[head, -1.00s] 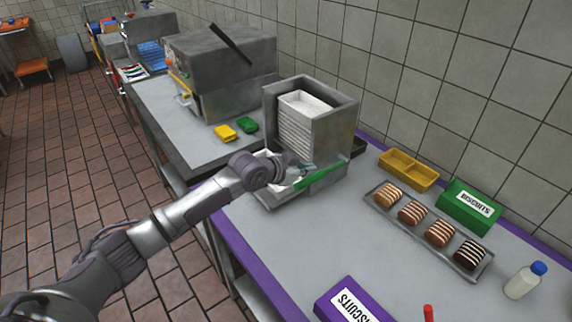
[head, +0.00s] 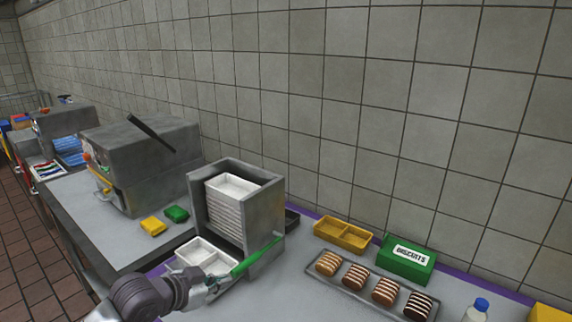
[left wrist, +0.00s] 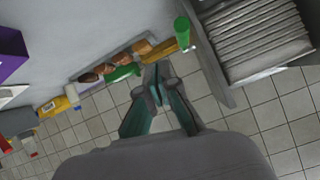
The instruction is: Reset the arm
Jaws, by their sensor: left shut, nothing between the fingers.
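My left arm comes in from the bottom left in the head view. My left gripper (head: 207,287) is close in front of the grey dispenser (head: 263,208), beside the white tray (head: 186,262) at its base. The left wrist view shows the gripper (left wrist: 157,68) with its fingertips together and nothing between them. The dispenser holds a stack of white trays (head: 232,187). A green bar (head: 257,255) on the dispenser runs just right of my gripper. My right gripper is not in view.
A grey rack (head: 338,284) of several striped biscuits, a yellow tray (head: 342,235), a green biscuits box (head: 405,260) and a bottle (head: 478,309) stand to the right. A large grey machine (head: 140,165) with yellow and green blocks beside it stands left. A tiled wall is behind.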

